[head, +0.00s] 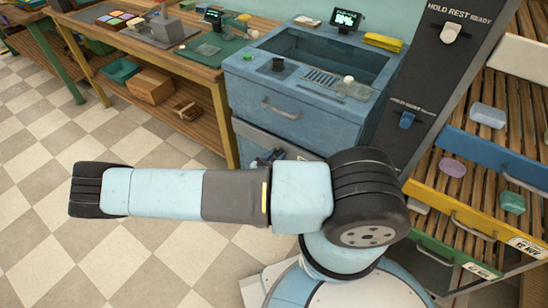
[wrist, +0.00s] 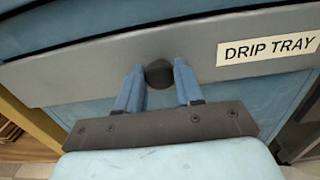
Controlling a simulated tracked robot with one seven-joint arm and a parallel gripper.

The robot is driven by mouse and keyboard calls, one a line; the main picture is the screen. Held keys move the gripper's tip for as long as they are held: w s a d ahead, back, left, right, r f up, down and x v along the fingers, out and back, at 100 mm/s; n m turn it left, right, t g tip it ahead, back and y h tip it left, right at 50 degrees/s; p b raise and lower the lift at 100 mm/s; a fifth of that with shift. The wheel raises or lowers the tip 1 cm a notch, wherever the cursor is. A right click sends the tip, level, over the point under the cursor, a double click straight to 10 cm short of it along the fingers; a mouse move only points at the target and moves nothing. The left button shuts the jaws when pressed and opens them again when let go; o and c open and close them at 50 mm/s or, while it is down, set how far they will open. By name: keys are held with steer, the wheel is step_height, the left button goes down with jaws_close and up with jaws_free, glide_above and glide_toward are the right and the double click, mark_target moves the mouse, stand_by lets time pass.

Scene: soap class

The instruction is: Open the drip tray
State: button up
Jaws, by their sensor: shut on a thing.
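The drip tray (wrist: 90,75) shows in the wrist view as a wide grey front, tilted in the picture, with a white label (wrist: 268,48) reading "DRIP TRAY". A dark round knob (wrist: 159,74) sits at the middle of this front. My gripper (wrist: 159,76) has its two blue fingers on either side of the knob and is shut on it. In the head view, the tray's grey front (head: 246,131) shows low on the blue cabinet (head: 240,92), under a drawer with a metal handle. My gripper (head: 270,157) is there, partly hidden behind my arm.
The cabinet top holds a glass-covered basin and a small screen (head: 344,19). A wooden bench (head: 205,65) stands to the left. Slatted racks with soaps (head: 488,115) and a tilted lever panel (head: 440,75) stand to the right. The tiled floor (head: 110,135) at left is clear.

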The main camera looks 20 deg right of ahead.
jaws_close()
